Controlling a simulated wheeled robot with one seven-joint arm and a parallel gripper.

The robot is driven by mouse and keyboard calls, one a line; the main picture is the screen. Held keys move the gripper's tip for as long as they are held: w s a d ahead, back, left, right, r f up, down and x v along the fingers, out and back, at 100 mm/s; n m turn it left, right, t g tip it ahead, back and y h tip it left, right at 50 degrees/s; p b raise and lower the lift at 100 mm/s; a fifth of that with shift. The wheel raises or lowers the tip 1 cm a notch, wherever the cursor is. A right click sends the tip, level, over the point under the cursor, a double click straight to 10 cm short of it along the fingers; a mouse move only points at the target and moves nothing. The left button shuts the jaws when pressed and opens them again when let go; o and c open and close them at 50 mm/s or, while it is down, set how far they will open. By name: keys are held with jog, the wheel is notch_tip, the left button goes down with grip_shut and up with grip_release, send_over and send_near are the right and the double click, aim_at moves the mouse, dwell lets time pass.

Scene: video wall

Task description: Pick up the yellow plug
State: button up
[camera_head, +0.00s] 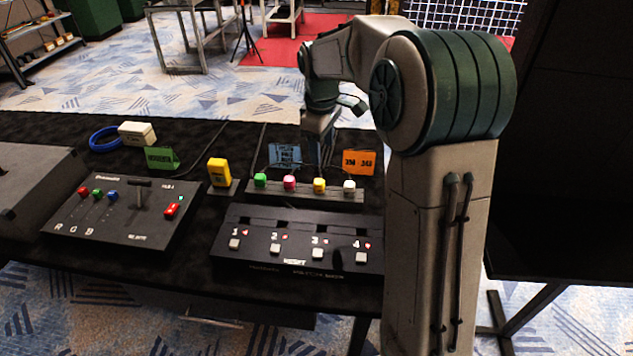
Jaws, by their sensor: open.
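The yellow plug (319,185) stands third from the left in a low dark rack (330,195) on the black table. A green plug (260,180) is at the left end. My gripper (322,158) points down behind the rack, above and beyond the yellow plug in the picture. It appears empty and apart from the plug. Its fingers are small and dark here, and the gap between them is hard to make out.
A black panel (290,264) with numbered slots lies in front of the rack. A control box (115,228) with a lever is at left. A yellow device (219,173), blue card (285,156) and orange card (359,162) stand nearby. My arm covers the right side.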

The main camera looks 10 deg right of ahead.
aim_at(319, 181)
jog(key=w+f+n, duration=0.4)
jog(key=w+f, duration=0.3)
jog(key=w, duration=0.2)
jog(key=shift+g+y, duration=0.3)
jog(key=shift+g, duration=0.1)
jog(key=f, duration=0.8)
jog(key=shift+w+d+f, duration=0.1)
jog(key=shift+d+f, duration=0.25)
jog(key=shift+f, duration=0.05)
jog(key=shift+d+f, duration=0.15)
jog(key=shift+f, duration=1.25)
jog(key=shift+d+f, duration=0.15)
jog(key=shift+f, duration=1.2)
jog(key=c, duration=1)
jog(key=shift+r, duration=0.1)
jog(key=shift+c, duration=0.2)
